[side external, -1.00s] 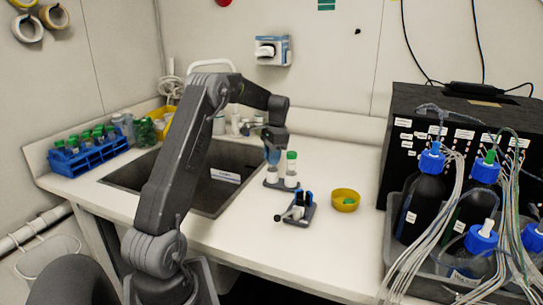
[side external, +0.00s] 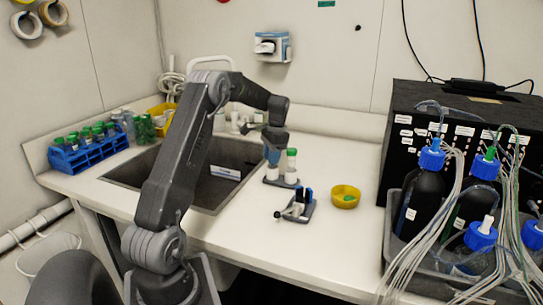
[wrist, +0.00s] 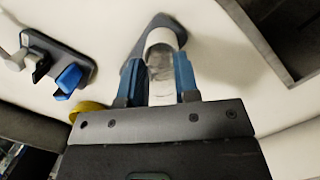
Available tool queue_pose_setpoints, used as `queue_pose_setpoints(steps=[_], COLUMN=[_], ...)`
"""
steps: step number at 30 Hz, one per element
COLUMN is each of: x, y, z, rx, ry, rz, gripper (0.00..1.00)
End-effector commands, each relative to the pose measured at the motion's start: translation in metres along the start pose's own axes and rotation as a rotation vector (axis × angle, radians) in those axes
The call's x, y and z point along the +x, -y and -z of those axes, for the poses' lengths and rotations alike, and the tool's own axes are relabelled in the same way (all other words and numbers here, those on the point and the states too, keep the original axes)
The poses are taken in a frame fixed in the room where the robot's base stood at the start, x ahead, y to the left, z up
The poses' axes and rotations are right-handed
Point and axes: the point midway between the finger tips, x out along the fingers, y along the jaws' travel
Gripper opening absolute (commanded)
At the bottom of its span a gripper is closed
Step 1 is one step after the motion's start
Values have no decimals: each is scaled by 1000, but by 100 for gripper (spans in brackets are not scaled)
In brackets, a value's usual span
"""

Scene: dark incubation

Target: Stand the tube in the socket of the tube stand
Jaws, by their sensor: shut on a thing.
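The tube stand (side external: 281,183) is a low dark grey base beside the sink. It carries two white upright cylinders, and the right one (side external: 291,175) has a green-capped top. My gripper (side external: 272,162) points down over the left white cylinder (side external: 272,174). In the wrist view, my gripper (wrist: 162,80) has its blue fingers closed on a clear tube (wrist: 161,72). The tube's far end lines up with a white ring-like socket (wrist: 160,38) on the grey base (wrist: 150,20). I cannot tell how far it is inside. The green-capped piece is not visible in the wrist view.
A small dark fixture with blue parts (side external: 297,206) and a yellow dish (side external: 345,196) stand to the right. The sink (side external: 205,180) lies left. A blue rack (side external: 90,155) is farther left; bottles and cables (side external: 450,210) crowd the right. The front counter is clear.

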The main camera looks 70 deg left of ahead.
Motion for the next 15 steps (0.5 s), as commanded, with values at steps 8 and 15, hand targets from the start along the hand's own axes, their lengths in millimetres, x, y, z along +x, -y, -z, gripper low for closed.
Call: queue_pose_setpoints(steps=[8, 15], x=[0, 0], y=[0, 0], z=[0, 0], rx=[0, 0], ry=[0, 0], rz=[0, 0], gripper=[44, 59])
